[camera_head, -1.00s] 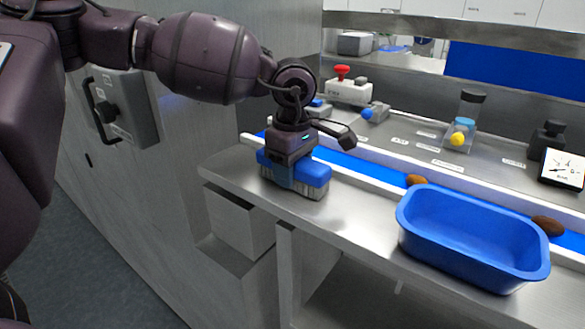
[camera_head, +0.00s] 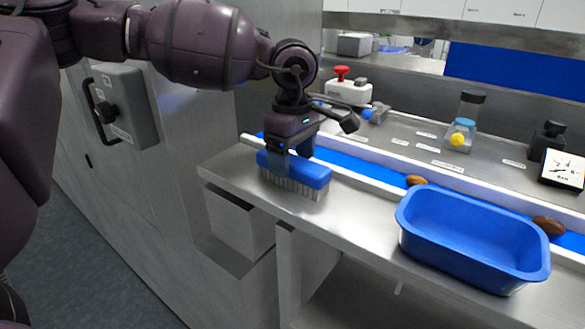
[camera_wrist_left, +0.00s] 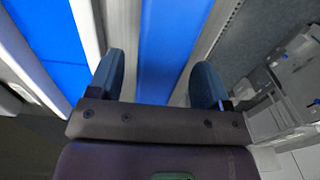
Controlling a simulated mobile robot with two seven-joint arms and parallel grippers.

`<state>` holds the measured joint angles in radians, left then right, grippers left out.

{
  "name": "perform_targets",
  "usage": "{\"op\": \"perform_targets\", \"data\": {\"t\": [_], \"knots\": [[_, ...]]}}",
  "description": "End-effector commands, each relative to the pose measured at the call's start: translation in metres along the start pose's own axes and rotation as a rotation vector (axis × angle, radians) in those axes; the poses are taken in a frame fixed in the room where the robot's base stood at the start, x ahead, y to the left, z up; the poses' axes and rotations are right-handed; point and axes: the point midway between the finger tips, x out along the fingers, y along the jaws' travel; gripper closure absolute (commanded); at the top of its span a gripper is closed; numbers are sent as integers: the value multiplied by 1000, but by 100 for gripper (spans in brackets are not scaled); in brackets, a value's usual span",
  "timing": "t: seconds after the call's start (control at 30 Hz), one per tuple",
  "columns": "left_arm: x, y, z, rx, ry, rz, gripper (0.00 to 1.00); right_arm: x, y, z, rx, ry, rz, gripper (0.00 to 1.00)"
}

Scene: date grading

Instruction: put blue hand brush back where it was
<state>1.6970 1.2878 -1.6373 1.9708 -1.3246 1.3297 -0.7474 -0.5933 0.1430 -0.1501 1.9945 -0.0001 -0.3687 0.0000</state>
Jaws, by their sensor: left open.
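The blue hand brush (camera_head: 310,175) stands bristles down on the near left end of the steel counter (camera_head: 350,222). My left gripper (camera_head: 290,150) is open just above the brush, and its fingers reach down near the brush's top. In the left wrist view the brush's blue back (camera_wrist_left: 170,45) lies between and beyond my two open fingertips (camera_wrist_left: 160,80). Whether a finger still touches the brush I cannot tell. My right gripper is not in view.
A blue tub (camera_head: 470,238) sits on the counter to the right. Behind it runs a blue conveyor belt (camera_head: 350,176) with brown dates (camera_head: 415,180). A red-button box (camera_head: 348,90) and a clear container (camera_head: 459,135) stand behind the belt.

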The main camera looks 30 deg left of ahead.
Motion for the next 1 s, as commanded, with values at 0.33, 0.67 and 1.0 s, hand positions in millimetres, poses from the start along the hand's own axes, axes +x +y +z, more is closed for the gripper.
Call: {"op": "perform_targets", "data": {"t": [0.33,0.67,1.0], "knots": [[-66,1,0,1,-1,3,28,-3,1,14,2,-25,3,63],[-90,0,0,1,0,0,28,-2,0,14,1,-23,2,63],[-90,0,0,1,0,0,28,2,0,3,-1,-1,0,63]]}}
